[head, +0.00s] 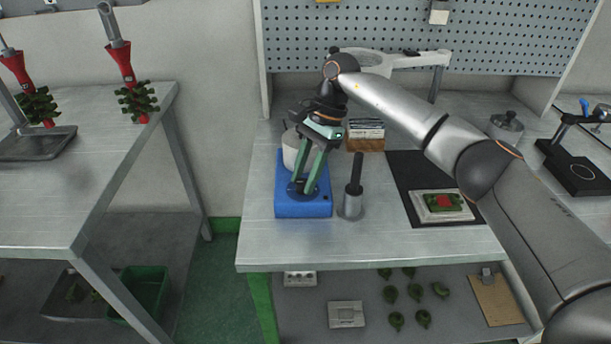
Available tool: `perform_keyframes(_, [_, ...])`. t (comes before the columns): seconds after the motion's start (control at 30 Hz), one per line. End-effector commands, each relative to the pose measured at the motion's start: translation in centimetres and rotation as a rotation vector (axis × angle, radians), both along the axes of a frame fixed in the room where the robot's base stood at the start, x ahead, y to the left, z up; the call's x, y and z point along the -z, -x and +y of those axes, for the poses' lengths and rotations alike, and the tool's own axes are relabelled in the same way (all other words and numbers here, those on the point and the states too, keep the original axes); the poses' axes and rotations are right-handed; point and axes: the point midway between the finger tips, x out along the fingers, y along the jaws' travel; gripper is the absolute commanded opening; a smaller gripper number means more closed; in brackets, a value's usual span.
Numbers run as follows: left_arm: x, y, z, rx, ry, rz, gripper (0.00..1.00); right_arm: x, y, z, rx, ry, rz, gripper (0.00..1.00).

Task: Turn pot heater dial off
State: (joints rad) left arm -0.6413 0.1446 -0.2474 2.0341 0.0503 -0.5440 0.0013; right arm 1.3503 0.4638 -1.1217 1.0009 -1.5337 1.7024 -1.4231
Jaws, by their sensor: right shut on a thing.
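The pot heater is a blue box (318,207) on the bench, with a pale pot (290,148) standing at its back. A dark round dial (293,188) sits on the front part of the heater's top. My right gripper (304,188) reaches down from above with its green fingers shut on the dial. The fingers cover much of the dial, so its pointer or marks cannot be read. My left gripper is not in view.
A metal cup with a dark-handled tool (352,203) stands close right of the heater. A black mat (404,168) with a mold (442,206) lies further right, under my right arm. A box of cards (366,134) stands behind. Bare bench lies in front.

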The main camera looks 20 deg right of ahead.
Motion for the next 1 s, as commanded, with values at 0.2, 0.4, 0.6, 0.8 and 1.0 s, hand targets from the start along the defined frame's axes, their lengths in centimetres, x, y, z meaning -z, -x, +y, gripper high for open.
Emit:
perform_keyframes(0.2, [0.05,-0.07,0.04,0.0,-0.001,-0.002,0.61,0.04,-0.07,0.01,-0.097,0.002,0.0,0.0])
perform_keyframes(0.4, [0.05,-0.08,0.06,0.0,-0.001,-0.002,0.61,0.03,-0.09,0.01,-0.139,0.002,-0.001,0.0])
perform_keyframes(0.6, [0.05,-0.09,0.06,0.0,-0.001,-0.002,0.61,0.05,-0.09,0.0,-0.148,0.003,-0.001,0.0])
perform_keyframes(0.8, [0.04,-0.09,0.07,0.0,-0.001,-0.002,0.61,0.06,-0.09,0.0,-0.148,0.003,-0.001,0.0])
perform_keyframes(1.0, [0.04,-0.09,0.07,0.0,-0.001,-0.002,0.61,0.05,-0.08,0.01,-0.147,0.002,-0.001,0.55])
